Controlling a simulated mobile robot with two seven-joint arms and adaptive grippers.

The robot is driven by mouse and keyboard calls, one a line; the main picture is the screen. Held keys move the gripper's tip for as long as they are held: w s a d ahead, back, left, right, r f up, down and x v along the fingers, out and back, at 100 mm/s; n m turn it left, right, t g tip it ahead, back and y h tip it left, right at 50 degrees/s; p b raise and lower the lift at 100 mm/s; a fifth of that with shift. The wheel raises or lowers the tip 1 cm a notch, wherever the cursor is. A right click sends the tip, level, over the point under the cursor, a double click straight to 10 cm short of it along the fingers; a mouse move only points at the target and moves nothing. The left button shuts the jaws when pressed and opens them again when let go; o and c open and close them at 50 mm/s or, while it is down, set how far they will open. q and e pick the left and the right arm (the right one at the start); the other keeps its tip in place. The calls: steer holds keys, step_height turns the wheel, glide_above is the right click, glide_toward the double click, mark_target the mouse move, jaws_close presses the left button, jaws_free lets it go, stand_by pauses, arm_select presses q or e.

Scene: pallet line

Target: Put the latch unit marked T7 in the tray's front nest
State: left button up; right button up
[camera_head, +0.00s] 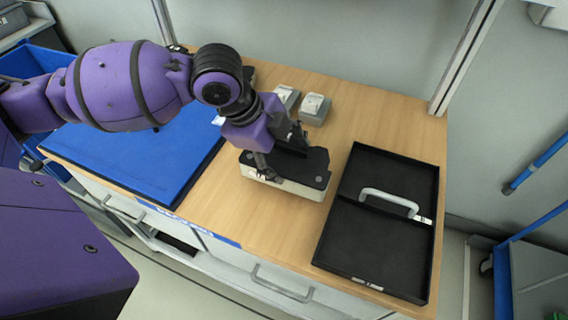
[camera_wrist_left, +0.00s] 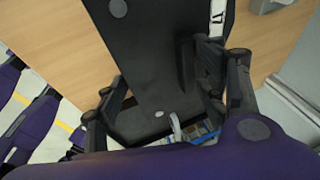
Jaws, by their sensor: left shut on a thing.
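My left gripper (camera_head: 282,153) is shut on a latch unit (camera_head: 315,172) with a black top and a cream body, left of the tray. I cannot tell whether it touches the table. In the left wrist view the unit's black face (camera_wrist_left: 150,50) lies between the fingers of the left gripper (camera_wrist_left: 172,98). A white label with dark marking is partly hidden there, and I cannot read T7. The black tray (camera_head: 320,262) lies at the right of the table, with a front and a back nest and a pale handle (camera_head: 388,200) across the middle. Both nests look empty. My right gripper is not in view.
Two small grey-white units (camera_head: 314,106) (camera_head: 285,94) stand at the back of the wooden table (camera_head: 385,117). A blue mat (camera_head: 135,165) covers the left part. Bare wood lies between the held unit and the tray. A metal post (camera_head: 462,60) rises at the back right.

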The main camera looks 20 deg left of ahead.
mark_target(279, 161)
arm_select(q)
steer(key=shift+w+f, duration=0.25)
steer(key=shift+f, duration=0.05)
step_height(279, 161, down, 3)
steer(key=shift+w+a+f, duration=0.1)
steer(key=shift+w+f, duration=0.05)
steer(key=shift+f, duration=0.05)
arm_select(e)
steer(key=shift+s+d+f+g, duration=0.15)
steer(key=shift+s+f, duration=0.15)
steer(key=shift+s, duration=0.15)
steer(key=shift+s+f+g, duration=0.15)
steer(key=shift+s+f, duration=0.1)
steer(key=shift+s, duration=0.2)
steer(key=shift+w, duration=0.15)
arm_select(q)
steer(key=o, duration=1.2)
steer(key=shift+f, duration=0.15)
steer(key=o, duration=0.4)
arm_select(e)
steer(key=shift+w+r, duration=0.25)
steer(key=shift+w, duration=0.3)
